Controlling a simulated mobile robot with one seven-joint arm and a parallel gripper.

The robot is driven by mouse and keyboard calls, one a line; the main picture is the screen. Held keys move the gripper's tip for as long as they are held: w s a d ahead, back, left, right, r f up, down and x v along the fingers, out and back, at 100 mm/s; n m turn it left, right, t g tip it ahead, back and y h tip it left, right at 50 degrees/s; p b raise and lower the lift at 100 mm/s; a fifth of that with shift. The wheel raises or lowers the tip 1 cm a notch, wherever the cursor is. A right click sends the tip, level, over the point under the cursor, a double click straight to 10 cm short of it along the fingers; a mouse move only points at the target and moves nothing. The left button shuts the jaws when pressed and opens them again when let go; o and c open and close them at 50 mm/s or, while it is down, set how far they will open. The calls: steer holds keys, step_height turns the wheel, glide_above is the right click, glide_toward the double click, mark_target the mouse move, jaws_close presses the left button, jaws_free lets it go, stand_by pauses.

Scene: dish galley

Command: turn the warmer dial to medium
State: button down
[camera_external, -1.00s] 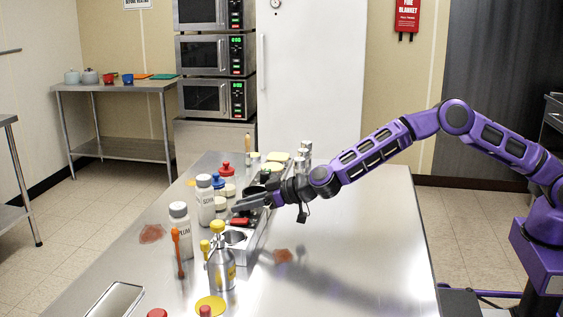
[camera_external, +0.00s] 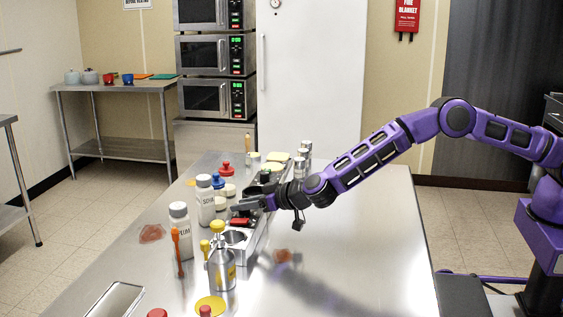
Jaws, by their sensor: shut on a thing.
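My gripper (camera_external: 246,205) is low over the steel warmer (camera_external: 257,238) on the table, at the end of the purple arm reaching in from the right. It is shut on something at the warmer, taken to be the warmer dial. The dial is hidden by the fingers, so its setting cannot be read. A red piece (camera_external: 240,222) shows just below the fingers on the warmer; what it is cannot be told.
White labelled bottles (camera_external: 180,232) stand left of the gripper. A steel pump bottle with a yellow top (camera_external: 222,268) stands in front of the warmer. Shakers (camera_external: 301,163) stand behind. The table's right half (camera_external: 370,230) is clear.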

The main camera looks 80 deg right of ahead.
steer(key=c, duration=0.8)
jaws_free()
steer(key=v, duration=1.7)
steer(key=shift+s+r, duration=0.15)
